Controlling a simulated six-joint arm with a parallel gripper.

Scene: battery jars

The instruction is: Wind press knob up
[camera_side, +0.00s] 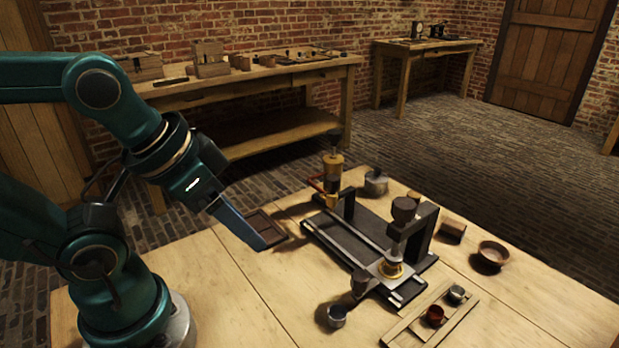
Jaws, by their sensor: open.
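The press stands on the right part of a dark rail bed (345,238), with a dark upright frame (424,232). A dark round knob (405,209) sits at its top, above a brass piece (391,269) on a pale plate. I take this as the press knob; its exact height on the screw is hard to tell. My gripper (264,241) is left of the rail bed, apart from the press and empty. It points down and right over a small dark brown tray (270,228), and its fingers overlap in this view. Whether it touches the tray cannot be told.
A brass cylinder with a black top (333,175) stands at the bed's far end. Another dark knob (360,280) is at the near side. The left tabletop is clear.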

